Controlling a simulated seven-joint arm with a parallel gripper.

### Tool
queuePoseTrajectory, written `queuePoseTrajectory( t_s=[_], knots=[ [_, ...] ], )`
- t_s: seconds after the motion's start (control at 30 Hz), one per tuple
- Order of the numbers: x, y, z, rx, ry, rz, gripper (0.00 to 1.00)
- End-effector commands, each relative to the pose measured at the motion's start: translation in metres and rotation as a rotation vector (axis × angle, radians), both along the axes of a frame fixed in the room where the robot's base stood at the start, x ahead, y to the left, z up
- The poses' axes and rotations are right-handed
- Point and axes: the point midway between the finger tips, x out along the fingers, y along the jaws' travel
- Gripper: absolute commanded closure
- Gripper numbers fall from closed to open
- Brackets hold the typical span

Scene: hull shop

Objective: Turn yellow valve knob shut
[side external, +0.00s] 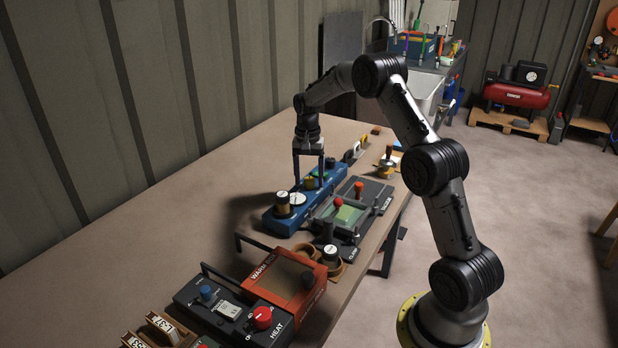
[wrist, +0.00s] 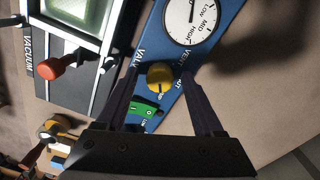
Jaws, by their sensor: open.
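The yellow valve knob (wrist: 160,75) is on a blue panel (wrist: 215,45), between the words VALV and VENT in the wrist view. A green part (wrist: 143,108) with small white markings sits just below it in that view. My gripper (wrist: 160,80) is open, with one finger to each side of the yellow knob. Contact between fingers and knob cannot be told. In the side external view my gripper (side external: 308,181) points down over the blue panel (side external: 283,226), and the yellow knob is hard to make out between the fingers.
A white dial (wrist: 190,20) is on the blue panel. A dark vacuum unit (side external: 372,196) with red-knobbed levers stands close beside it. An orange box (side external: 262,285) and a black heat box (side external: 225,320) stand nearer the camera. The table's left part (side external: 185,215) is clear.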

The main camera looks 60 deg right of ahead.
Motion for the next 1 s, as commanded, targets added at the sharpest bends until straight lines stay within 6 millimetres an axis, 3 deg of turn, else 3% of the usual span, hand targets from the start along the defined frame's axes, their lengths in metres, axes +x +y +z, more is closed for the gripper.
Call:
queuePoseTrajectory(
  t_s=[0.13,0.5,1.0],
  knots=[
    [0.0,0.0001,0.0,0.0,0.0,0.0,0.34],
    [0.0001,0.0001,0.0003,0.0,0.0,0.0,1.0],
    [0.0,0.0,0.0007,0.0,0.0,0.089,1.0]
  ],
)
